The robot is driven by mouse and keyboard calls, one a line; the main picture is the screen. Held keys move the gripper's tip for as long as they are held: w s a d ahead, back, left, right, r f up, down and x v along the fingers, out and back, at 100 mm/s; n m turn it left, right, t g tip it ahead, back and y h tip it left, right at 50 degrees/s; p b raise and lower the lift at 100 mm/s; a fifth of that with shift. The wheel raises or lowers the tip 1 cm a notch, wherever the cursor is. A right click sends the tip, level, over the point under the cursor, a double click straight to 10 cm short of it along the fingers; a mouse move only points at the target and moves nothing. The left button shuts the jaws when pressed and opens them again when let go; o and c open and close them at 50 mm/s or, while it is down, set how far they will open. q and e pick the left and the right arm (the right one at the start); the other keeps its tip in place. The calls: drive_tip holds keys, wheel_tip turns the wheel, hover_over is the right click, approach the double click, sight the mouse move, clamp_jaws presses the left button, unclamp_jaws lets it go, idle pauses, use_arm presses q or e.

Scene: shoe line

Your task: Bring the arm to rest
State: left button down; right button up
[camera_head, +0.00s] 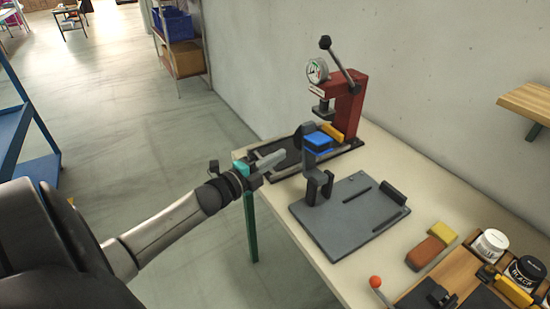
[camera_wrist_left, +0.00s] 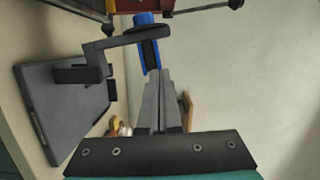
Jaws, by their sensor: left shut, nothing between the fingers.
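My left arm comes in from the left in the head view. Its left gripper (camera_head: 274,160) is over the near left edge of the pale workbench (camera_head: 375,153), beside the red press. In the left wrist view the gripper fingers (camera_wrist_left: 163,95) lie together, shut and empty. A blue part (camera_wrist_left: 148,45) shows just beyond the fingertips there; whether they touch it I cannot tell. My right gripper is in neither view.
A red press (camera_head: 346,105) with a gauge and lever stands at the back of the bench. A grey plate fixture (camera_head: 345,225) lies in front of it. A brush (camera_head: 427,250) and jars (camera_head: 489,244) are at lower right. The floor (camera_head: 130,125) at left is clear.

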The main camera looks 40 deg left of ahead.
use_arm(q)
drive_tip(key=shift+s, duration=0.2)
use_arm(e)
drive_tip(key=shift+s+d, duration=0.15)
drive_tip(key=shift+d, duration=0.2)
